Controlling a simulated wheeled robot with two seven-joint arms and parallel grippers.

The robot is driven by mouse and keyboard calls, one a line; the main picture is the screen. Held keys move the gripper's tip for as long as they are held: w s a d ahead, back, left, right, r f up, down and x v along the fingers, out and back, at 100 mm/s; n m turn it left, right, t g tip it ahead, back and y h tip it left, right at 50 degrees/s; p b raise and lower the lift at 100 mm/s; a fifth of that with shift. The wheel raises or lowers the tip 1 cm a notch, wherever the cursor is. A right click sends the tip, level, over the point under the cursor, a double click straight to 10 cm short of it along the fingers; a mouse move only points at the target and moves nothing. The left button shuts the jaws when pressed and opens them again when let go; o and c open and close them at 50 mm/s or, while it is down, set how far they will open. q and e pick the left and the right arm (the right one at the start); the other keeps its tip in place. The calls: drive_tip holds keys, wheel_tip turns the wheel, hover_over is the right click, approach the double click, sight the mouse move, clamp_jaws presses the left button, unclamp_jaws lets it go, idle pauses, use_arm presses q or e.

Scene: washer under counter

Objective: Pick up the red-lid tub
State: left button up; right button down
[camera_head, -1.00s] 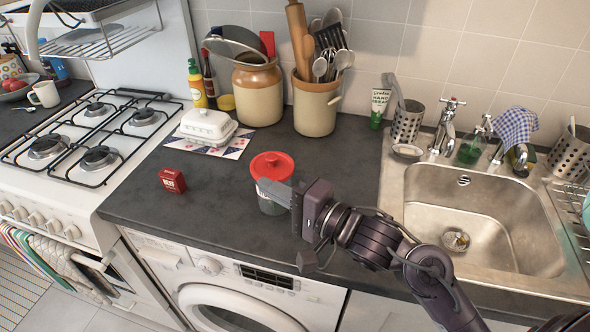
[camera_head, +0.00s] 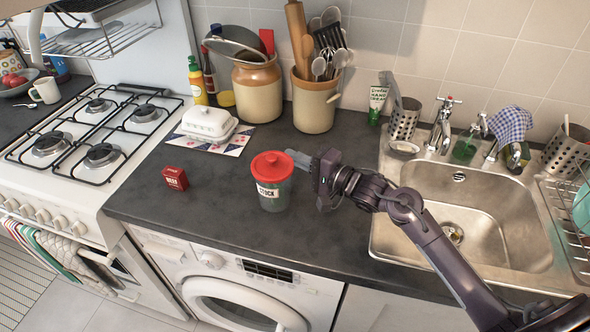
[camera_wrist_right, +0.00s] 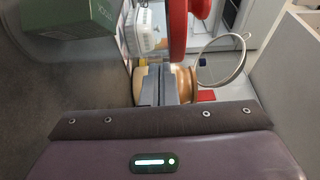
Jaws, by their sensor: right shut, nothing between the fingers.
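The red-lid tub (camera_head: 272,183) stands upright on the dark counter above the washer. It has a red lid, a greenish see-through body and a white label reading STOCK. My right gripper (camera_head: 303,160) is shut and empty, just right of the tub's lid in the head view. I cannot tell if the fingertips touch the lid. In the right wrist view the shut fingers (camera_wrist_right: 160,85) point ahead, with part of the red lid (camera_wrist_right: 178,30) beyond them at the top. My left gripper is not in view.
A small red box (camera_head: 174,179) stands left of the tub. A white butter dish (camera_head: 209,124) sits behind it, near a brown jar (camera_head: 257,92) and a utensil pot (camera_head: 314,104). The sink (camera_head: 490,215) is right. The counter in front of the box is clear.

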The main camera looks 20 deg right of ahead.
wheel_tip(320, 180, down, 4)
drive_tip(key=shift+f, duration=0.1)
drive_tip(key=shift+s+a+r+p, duration=0.2)
drive_tip(key=shift+s+a+p, duration=0.15)
drive_tip(key=shift+s+p, duration=0.15)
drive_tip(key=shift+w, duration=0.1)
